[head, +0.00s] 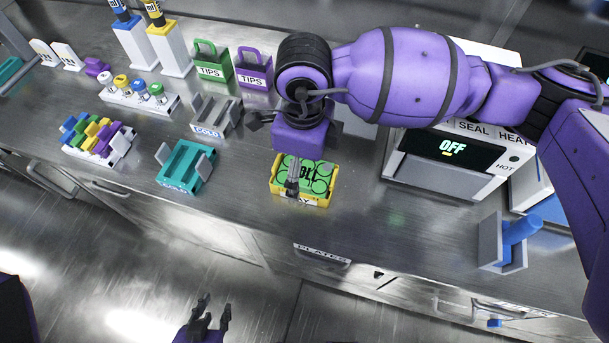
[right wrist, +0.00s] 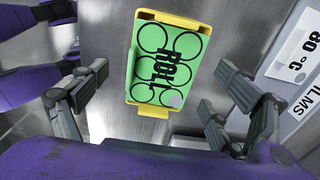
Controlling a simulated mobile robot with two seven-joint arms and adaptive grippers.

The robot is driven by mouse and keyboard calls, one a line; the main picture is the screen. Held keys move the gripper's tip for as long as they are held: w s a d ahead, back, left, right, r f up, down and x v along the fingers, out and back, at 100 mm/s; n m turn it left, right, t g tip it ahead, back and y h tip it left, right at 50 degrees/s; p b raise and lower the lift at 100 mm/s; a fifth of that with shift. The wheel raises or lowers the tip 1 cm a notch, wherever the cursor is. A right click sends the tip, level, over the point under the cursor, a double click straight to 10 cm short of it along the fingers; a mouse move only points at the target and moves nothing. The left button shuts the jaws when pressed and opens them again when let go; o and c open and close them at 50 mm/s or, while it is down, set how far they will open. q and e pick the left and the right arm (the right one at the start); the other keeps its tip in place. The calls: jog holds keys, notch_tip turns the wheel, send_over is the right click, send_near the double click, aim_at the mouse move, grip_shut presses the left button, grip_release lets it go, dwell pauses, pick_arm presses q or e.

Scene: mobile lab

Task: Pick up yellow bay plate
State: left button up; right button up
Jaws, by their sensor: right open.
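The yellow bay (head: 328,199) sits on the steel bench below my right arm, with a green plate (head: 319,174) in it. The plate has black circles and black lettering. In the right wrist view the green plate (right wrist: 147,78) and the yellow bay (right wrist: 150,110) are in full view ahead of the fingers. My right gripper (head: 292,185) is open and empty above the bay, and it covers part of the plate in the head view. Its spread fingers frame the plate in the wrist view (right wrist: 163,75). My left gripper (head: 212,313) is open and empty, away from the bench at the bottom.
A teal bay (head: 185,167) and a grey cold rack (head: 213,112) stand left of the yellow bay. A heat sealer (head: 450,150) reading OFF stands to the right. Purple (head: 254,70) and green (head: 212,62) tips boxes stand behind. Bench between yellow bay and front edge is clear.

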aim_at(305, 173)
notch_tip(305, 173, down, 4)
jog(key=shift+w+d+f, duration=0.1)
jog(key=shift+w, duration=0.05)
jog(key=shift+c, duration=0.4)
jog(key=c, duration=1.2)
